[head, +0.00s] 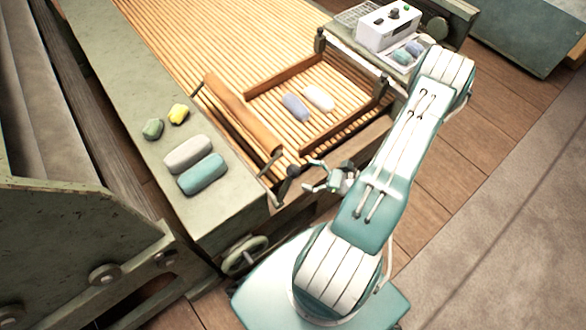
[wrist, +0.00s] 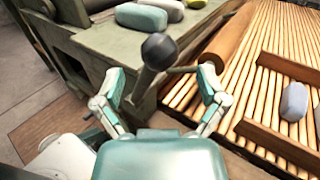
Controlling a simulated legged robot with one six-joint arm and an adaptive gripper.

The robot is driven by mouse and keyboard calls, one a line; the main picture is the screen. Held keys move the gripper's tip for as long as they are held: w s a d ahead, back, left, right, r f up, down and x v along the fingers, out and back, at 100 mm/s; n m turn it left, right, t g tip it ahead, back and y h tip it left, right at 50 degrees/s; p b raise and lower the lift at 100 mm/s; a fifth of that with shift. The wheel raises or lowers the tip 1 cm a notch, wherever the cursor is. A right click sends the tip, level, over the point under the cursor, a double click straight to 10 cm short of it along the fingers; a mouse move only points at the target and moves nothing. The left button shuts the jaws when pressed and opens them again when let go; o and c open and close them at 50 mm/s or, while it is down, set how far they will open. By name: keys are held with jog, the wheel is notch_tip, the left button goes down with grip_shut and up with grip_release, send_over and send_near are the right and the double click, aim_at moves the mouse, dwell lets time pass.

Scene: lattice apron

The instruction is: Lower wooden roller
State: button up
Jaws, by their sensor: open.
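The wooden roller (head: 243,115) lies across the slatted apron at the left side of a wooden frame (head: 345,126). It also shows in the wrist view (wrist: 229,42). A crank arm at its near end carries a dark round knob (head: 293,171). In the wrist view the knob (wrist: 159,51) stands between my open fingers, farther out than the palm. My gripper (head: 318,178) is open and empty, just right of the knob in the head view. Whether a finger touches the knob or its arm, I cannot tell.
A blue-grey block (head: 296,107) and a white block (head: 319,98) lie inside the frame. A grey block (head: 188,154), a teal block (head: 202,174) and green and yellow lumps lie on the left ledge. A handwheel (head: 245,255) sits below; a white control box (head: 388,26) stands at the back right.

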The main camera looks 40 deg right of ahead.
aim_at(293, 170)
jog(key=shift+x, duration=2.35)
grip_shut()
